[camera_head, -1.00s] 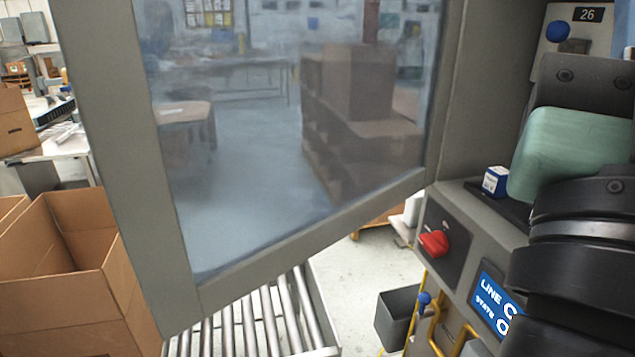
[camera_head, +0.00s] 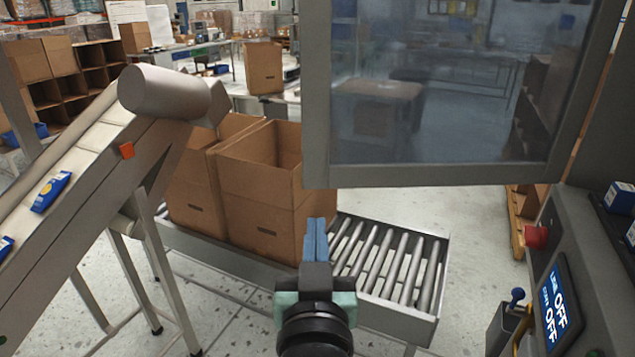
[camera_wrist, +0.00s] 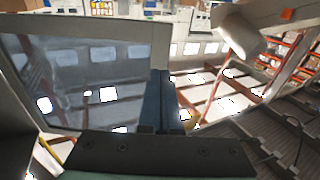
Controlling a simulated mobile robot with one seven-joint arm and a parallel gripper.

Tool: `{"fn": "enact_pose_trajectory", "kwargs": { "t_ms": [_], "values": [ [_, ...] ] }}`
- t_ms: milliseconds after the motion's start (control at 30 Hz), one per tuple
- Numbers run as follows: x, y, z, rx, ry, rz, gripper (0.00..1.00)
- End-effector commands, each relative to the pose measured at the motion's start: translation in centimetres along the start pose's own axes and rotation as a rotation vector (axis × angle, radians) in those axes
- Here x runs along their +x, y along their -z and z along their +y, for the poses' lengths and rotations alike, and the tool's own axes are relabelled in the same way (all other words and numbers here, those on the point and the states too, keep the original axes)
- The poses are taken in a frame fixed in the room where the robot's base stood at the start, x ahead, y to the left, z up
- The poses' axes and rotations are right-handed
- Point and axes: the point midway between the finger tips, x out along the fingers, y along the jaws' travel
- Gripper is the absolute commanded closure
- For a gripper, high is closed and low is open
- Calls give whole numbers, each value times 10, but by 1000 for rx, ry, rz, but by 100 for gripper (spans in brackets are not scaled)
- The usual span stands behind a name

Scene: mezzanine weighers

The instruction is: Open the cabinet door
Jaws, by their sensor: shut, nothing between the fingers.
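The cabinet door (camera_head: 317,120) is a grey-framed window panel that stands swung out from the grey cabinet (camera_head: 600,130) at the right of the head view. Its free edge is to the left, above the roller conveyor. In the wrist view the door's glass (camera_wrist: 90,75) fills the left side. My gripper (camera_head: 316,232) has blue fingers held together with nothing between them. In the head view it shows below the door's lower left corner. In the wrist view the fingers (camera_wrist: 162,95) overlap the door's right edge; I cannot tell whether they touch it.
Open cardboard boxes (camera_head: 262,225) stand on the roller conveyor (camera_head: 390,262) behind my gripper. A sloping belt conveyor (camera_head: 95,185) with blue packs (camera_head: 50,192) is at the left. A control panel (camera_head: 560,290) with a red knob is at the right. Floor shows between them.

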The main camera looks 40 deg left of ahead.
Motion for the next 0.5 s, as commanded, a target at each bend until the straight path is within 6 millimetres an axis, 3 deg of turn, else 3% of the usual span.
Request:
{"fn": "enact_pose_trajectory", "kwargs": {
  "t_ms": [100,267,500],
  "values": [
    [2,-16,-14,-1,40,-40,100],
    [15,-18,-17,1,46,-45,100],
    [57,-19,-19,4,46,-44,100]
  ]
}}
